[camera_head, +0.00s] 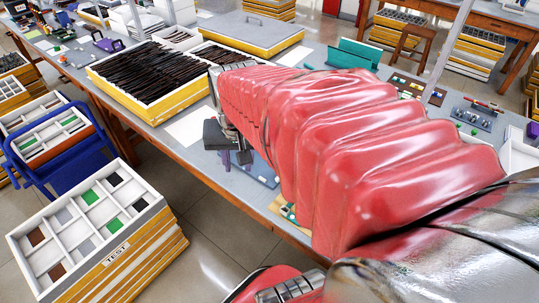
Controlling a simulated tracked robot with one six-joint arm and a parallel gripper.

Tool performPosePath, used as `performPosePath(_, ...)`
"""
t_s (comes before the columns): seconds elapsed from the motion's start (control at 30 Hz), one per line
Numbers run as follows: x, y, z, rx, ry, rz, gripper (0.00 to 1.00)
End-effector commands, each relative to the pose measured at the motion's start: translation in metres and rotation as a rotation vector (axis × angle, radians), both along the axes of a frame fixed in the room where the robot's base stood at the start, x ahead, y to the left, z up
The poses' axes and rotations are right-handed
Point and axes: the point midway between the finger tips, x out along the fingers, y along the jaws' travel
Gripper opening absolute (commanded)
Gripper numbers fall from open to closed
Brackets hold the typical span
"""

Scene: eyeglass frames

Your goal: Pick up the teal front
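I cannot make out a teal eyeglass front with certainty. A teal, angular object (352,53) stands towards the back of the workbench (205,165), behind my red-sleeved arm, which hides part of it. My gripper (240,154) is over the bench, left of the picture's middle, pointing down with dark grey fingers. It is above or beside a blue-grey plate (262,174), partly covered by my arm. The fingers are small and partly hidden, so I cannot tell whether they are open or hold anything. My arm hides much of the bench's right half.
A yellow-sided tray of dark frames (92,73) stands left of my gripper. A grey-lidded box (262,22) is behind. A white sheet (190,127) lies on the bench. White compartment trays (150,212) are stacked at front left, beside a blue rack (72,168). Floor shows in front.

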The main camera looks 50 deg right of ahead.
Motion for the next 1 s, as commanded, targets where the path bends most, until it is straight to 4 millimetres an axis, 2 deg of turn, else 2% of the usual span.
performPosePath(0.03, -0.002, -0.017, -0.008, 0.016, 0.020, -0.066, 0.29)
performPosePath(0.2, -0.011, -0.067, -0.032, 0.068, 0.073, -0.280, 0.29)
performPosePath(0.4, -0.034, -0.124, -0.065, 0.130, 0.129, -0.529, 0.29)
performPosePath(0.5, -0.047, -0.146, -0.079, 0.157, 0.151, -0.632, 0.29)
performPosePath(0.7, -0.061, -0.166, -0.094, 0.183, 0.171, -0.734, 0.29)
performPosePath(1.0, -0.062, -0.167, -0.094, 0.184, 0.171, -0.740, 0.29)
